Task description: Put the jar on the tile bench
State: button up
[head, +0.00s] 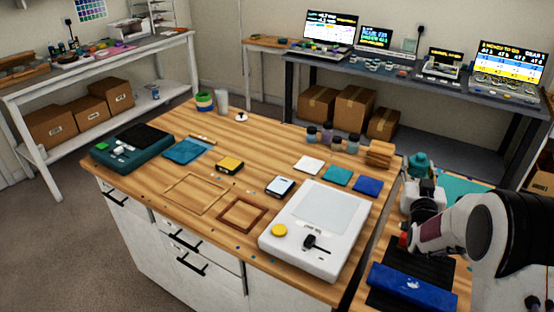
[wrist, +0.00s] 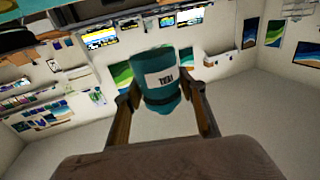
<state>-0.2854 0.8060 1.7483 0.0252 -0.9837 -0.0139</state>
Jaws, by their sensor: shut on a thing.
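A teal jar (wrist: 157,65) with a white label and a dark band stands between the two fingers of my gripper (wrist: 160,97) in the wrist view. The gripper is shut on it. In the head view the jar (head: 418,163) shows at the right, above a side surface and just past the right edge of the large wooden bench (head: 150,188). My gripper (head: 419,178) is there too, partly hidden by the wrist. The wooden bench bears flat squares: a white tile (head: 309,164), a teal tile (head: 337,176) and a blue tile (head: 367,185). I see no sign naming the tile bench.
On the wooden bench are a white scale-like device (head: 335,205), small bottles (head: 332,137), a wooden stack (head: 380,153) and a wooden frame (head: 242,214). A blue block (head: 410,287) lies below my arm. Bare wood shows around the middle of the bench.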

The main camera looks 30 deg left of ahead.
jog(key=s+a, duration=0.3)
jog(key=a, duration=1.1)
jog(key=s+a+f+y, duration=0.1)
jog(key=s+a+f, duration=0.1)
jog(key=s+a, duration=0.9)
jog(key=s+a+f+n+y, duration=0.1)
jog(key=s+a, duration=1)
jog(key=a, duration=0.8)
jog(key=shift+s+a+f+g, duration=0.15)
jog(key=shift+s+f+g, duration=0.05)
jog(key=shift+f+g, duration=0.2)
jog(key=shift+f, duration=3.1)
jog(key=shift+f, duration=0.1)
jog(key=shift+f+n, duration=0.3)
jog(key=shift+f, duration=1.45)
jog(key=shift+f, duration=0.15)
